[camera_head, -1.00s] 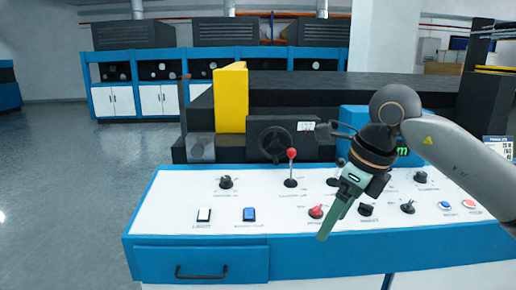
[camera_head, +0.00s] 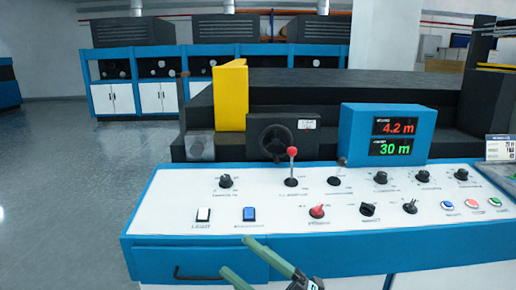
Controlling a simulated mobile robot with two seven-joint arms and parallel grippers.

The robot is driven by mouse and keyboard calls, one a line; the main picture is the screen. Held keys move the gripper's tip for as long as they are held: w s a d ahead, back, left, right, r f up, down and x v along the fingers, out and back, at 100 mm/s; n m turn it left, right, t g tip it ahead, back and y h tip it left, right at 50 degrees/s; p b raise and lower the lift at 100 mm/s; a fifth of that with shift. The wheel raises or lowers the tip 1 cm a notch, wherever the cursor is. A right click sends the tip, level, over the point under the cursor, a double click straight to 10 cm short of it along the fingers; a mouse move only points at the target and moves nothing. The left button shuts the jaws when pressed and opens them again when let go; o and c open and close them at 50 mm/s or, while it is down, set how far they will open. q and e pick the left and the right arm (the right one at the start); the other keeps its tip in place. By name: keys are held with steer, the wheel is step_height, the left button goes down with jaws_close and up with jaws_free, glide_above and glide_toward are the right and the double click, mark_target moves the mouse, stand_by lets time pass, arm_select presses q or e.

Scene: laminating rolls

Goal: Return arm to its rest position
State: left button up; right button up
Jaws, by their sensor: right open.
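My right gripper (camera_head: 252,258) shows at the bottom middle of the head view, in front of the console's front edge. Its two green fingers are spread apart with nothing between them. The rest of the right arm is cut off by the bottom edge of the picture. It looks clear of the switches and knobs on the white-topped control console (camera_head: 275,215). My left gripper is not in view.
A red-knobbed lever (camera_head: 292,153) stands on the console, with several knobs and buttons around it. A blue display box (camera_head: 355,133) reads 4.2 m and 30 m. Behind are a handwheel (camera_head: 275,142) and a yellow block (camera_head: 230,97). Open floor (camera_head: 80,170) lies left.

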steer(key=d+f+m+t+h, duration=0.3)
steer(key=d+f+m+h, duration=0.2)
steer(key=f+m+h, duration=0.3)
steer(key=d+f+m+t+h, duration=0.3)
steer(key=d+f+m+h, duration=0.2)
steer(key=f+m, duration=0.45)
steer(key=s+d+f+m+g+h, duration=0.2)
steer(key=s+d+f+m+g, duration=0.15)
steer(key=s+f, duration=0.55)
steer(key=s+d+f+m+g+h, duration=0.2)
steer(key=s+f+m+g+h, duration=0.15)
steer(key=s+f, duration=0.5)
arm_select(q)
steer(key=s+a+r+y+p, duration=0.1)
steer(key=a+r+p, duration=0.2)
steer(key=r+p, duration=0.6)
steer(key=p, duration=0.4)
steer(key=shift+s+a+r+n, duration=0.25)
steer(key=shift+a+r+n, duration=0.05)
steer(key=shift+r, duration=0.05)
arm_select(e)
steer(key=d+r, duration=0.3)
steer(key=r, duration=0.5)
steer(key=shift+w+d, duration=0.15)
steer(key=shift+d, duration=0.1)
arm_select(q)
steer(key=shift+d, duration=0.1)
arm_select(e)
steer(key=shift+c, duration=0.3)
